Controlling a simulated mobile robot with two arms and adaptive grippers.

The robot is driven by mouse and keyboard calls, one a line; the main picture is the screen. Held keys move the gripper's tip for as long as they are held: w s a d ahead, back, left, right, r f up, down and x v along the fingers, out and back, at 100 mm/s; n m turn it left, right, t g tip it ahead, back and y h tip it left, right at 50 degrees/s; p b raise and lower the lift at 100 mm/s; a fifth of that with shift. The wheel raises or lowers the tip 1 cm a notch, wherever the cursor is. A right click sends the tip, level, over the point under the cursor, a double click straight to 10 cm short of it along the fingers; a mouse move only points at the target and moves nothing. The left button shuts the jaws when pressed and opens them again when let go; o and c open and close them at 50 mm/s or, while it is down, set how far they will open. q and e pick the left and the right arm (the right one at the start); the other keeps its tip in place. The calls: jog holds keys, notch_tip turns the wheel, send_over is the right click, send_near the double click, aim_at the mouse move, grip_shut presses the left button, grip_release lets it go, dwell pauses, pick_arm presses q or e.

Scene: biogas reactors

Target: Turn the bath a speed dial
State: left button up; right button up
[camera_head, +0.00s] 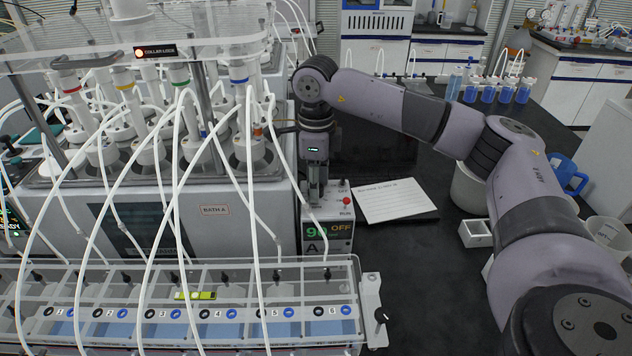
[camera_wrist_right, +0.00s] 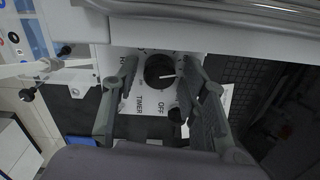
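The bath A unit (camera_head: 165,228) stands at the left in the head view with a "BATH A" label. At its right end is a small control box (camera_head: 326,245) with a green "90", "OFF", "A" and a red-tipped OFF/RUN switch (camera_head: 346,201). My right gripper (camera_head: 316,190) points down at the top of this box. In the right wrist view a round black dial (camera_wrist_right: 156,70) with a white pointer sits on the white panel. The open right gripper (camera_wrist_right: 160,66) has one finger on each side of it; contact is unclear. The dial is hidden in the head view. My left gripper is not in view.
A clear rack (camera_head: 240,300) with numbered positions and a black side knob (camera_head: 381,315) stands in front. White tubes (camera_head: 180,180) drape over the bath. A paper sheet (camera_head: 397,200) lies right of the box. Small white containers (camera_head: 474,233) stand farther right.

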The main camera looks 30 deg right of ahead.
jog(key=shift+o, duration=0.5)
notch_tip(320, 180, up, 12)
dwell(0.3)
dwell(0.5)
